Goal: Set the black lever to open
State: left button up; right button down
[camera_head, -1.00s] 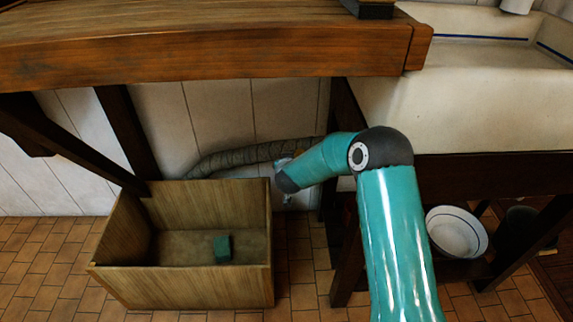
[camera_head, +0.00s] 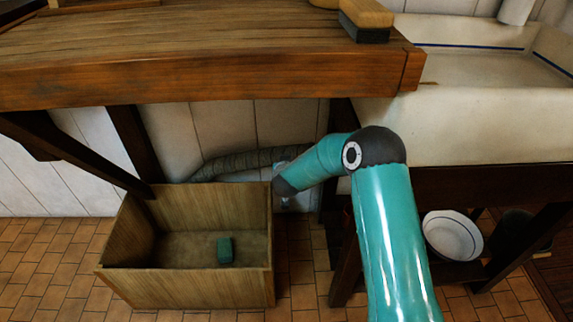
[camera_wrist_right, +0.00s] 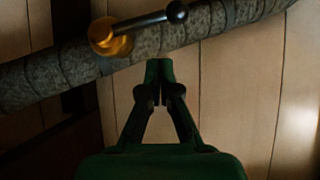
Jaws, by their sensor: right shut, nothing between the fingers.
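The black lever (camera_wrist_right: 154,20) has a round ball end and comes out of a brass valve hub (camera_wrist_right: 110,38) on a wrapped grey pipe (camera_wrist_right: 205,24). The lever points right and slightly up in the right wrist view, roughly along the pipe. My right gripper (camera_wrist_right: 159,66) is shut and empty, just below the pipe and lever in that view; I cannot tell its distance from them. In the head view the pipe (camera_head: 240,160) runs under the counter and my right forearm hides the valve and lever. My left gripper is in neither view.
A wooden counter (camera_head: 200,75) overhangs the pipe, with a brush (camera_head: 366,20) near its right end. Below stands an open wooden crate (camera_head: 190,290) with a green block (camera_head: 225,250) inside. A white sink (camera_head: 470,120) and a bowl (camera_head: 453,236) on a low shelf are at right.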

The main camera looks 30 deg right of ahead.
jog(key=s+a+r+m+t+h, duration=0.15)
jog(key=s+a+r+m, duration=0.35)
jog(key=r+m, duration=0.65)
notch_tip(320, 180, down, 23)
jog(key=s+d+m+t+h+b, duration=0.2)
jog(key=s+m+t+b, duration=0.1)
jog(key=m+b, duration=1.65)
jog(key=w+d+f+m, duration=0.1)
jog(key=w+d+m, duration=0.2)
jog(key=w+d, duration=0.35)
pick_arm(q)
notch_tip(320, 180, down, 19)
jog(key=b, duration=0.1)
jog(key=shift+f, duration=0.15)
pick_arm(e)
jog(key=shift+y, duration=0.25)
jog(key=shift+w+a+r, duration=0.3)
jog(key=shift+r, duration=0.35)
jog(key=shift+w+a+r, duration=0.25)
jog(key=shift+a+r, duration=0.1)
jog(key=shift+r, duration=0.3)
jog(key=shift+w+a+r, duration=0.3)
jog(key=shift+r, duration=0.35)
